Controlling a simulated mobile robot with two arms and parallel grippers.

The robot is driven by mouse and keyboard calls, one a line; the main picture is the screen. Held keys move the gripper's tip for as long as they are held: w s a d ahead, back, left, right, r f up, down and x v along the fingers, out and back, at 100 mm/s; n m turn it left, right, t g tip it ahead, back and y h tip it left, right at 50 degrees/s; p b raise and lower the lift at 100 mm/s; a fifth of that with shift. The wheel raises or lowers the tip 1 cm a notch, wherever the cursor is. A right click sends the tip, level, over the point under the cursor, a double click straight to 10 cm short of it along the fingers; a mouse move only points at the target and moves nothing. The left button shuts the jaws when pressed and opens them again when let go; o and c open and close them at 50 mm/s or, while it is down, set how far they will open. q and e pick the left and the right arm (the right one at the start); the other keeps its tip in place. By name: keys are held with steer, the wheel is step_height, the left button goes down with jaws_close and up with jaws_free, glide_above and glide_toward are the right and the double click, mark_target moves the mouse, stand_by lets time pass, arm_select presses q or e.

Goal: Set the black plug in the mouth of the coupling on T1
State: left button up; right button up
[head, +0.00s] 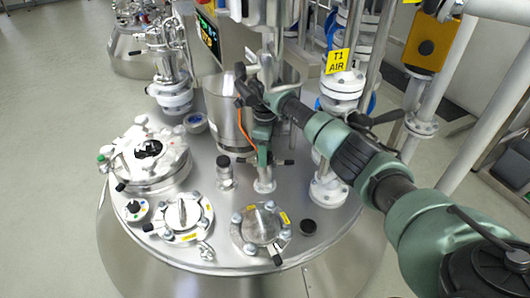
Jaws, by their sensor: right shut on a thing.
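My right gripper (263,150) points down over the tank top, shut on a small dark thing that I take for the black plug; the fingers mostly hide it. Directly below is the coupling (265,183), an upright metal stub with dark-tipped levers sticking out to both sides. Its mouth is hidden by the gripper, so I cannot tell whether the plug is in it or just above. The coupling stands on the round steel top of T1 (225,215); a yellow "T1 AIR" tag (337,61) hangs on the pipework behind. My left gripper is not in view.
A short black-topped fitting (226,178) stands left of the coupling. Bolted covers (183,215) and (262,224) and a round black piece (308,228) are in front. A clamped manway lid (150,158) is at left. White flanged pipes (328,185) rise close at right. A steel vessel (226,110) stands behind.

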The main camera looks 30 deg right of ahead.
steer(key=shift+f, duration=0.15)
stand_by(0.6)
steer(key=o, duration=1.4)
steer(key=shift+f, duration=0.1)
